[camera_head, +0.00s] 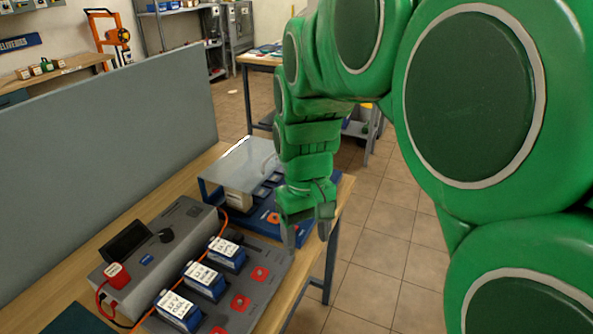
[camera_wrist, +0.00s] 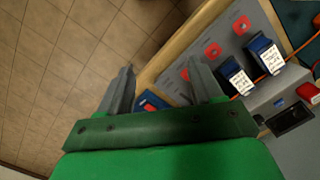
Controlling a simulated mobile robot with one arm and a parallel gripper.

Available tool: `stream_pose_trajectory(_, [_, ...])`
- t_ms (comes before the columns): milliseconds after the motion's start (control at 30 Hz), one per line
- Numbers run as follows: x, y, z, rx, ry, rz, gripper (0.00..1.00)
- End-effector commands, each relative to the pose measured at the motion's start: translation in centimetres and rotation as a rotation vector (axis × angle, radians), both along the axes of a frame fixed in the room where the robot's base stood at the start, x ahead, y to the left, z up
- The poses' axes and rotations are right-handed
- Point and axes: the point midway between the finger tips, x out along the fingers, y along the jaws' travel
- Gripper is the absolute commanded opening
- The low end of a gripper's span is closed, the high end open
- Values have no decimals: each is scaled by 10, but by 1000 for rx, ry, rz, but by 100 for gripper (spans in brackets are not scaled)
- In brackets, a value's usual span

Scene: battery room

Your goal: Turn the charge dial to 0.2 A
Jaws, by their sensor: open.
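The charger is a grey box (camera_head: 172,262) on the bench at lower left in the head view. Its dark round dial (camera_head: 166,235) sits on the top beside a black screen (camera_head: 126,241). The dial's setting is too small to read. My gripper (camera_head: 309,232) points down, open and empty, over the bench's right edge, well to the right of the dial. In the wrist view my open fingers (camera_wrist: 160,64) frame the bench edge and floor.
Several blue batteries (camera_head: 228,253) stand on a grey tray with red pads (camera_head: 241,303), between charger and gripper. A red clamp (camera_head: 115,275) with cables lies on the charger. A blue-framed clear-topped unit (camera_head: 240,165) stands behind. A grey partition (camera_head: 110,165) borders the bench's left.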

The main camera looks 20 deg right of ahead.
Motion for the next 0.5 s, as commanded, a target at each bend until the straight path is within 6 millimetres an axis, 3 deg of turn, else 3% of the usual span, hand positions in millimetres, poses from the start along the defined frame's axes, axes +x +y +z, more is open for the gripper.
stream_pose_trajectory(100, [31,-7,0,4,-8,20,65])
stream_pose_trajectory(500, [125,-36,-7,16,-38,89,65])
